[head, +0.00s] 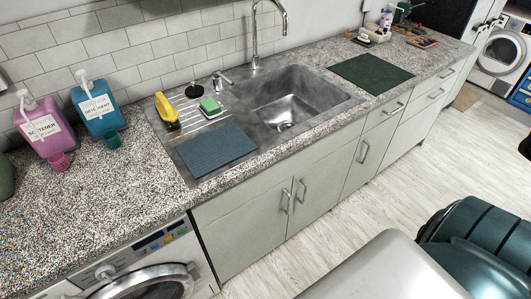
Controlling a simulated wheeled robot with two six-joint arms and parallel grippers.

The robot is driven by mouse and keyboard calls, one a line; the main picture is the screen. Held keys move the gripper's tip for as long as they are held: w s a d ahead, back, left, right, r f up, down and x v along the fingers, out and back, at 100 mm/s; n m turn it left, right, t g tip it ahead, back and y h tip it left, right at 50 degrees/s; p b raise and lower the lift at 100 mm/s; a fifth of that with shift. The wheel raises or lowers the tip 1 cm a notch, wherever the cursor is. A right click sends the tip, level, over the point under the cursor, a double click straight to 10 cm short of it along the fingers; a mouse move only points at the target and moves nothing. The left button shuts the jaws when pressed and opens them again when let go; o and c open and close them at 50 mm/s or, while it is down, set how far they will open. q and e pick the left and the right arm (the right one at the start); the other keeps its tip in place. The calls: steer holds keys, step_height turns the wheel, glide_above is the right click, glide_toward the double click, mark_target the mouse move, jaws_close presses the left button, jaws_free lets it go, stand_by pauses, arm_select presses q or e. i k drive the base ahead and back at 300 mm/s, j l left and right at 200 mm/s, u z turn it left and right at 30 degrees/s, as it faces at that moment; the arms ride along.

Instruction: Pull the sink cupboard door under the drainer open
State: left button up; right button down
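The sink cupboard door under the drainer (238,240) is a pale grey-green panel, shut flush with the front, just right of the washing machine. Its upright metal bar handle (285,201) is near its right edge. Close beside it is the handle of the neighbouring door (301,191), which is also shut. The drainer (178,138) is the ridged metal part left of the sink bowl. Neither of my grippers shows in the head view.
A washing machine (150,268) stands left of the door. The speckled worktop (75,220) overhangs the fronts. A blue-grey mat (216,150) lies over the drainer's front. The pale floor (350,220) before the cupboards is clear; a dark green ribbed object (480,245) is at lower right.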

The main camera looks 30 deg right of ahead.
mark_target(254, 240)
steer(key=z, duration=0.9)
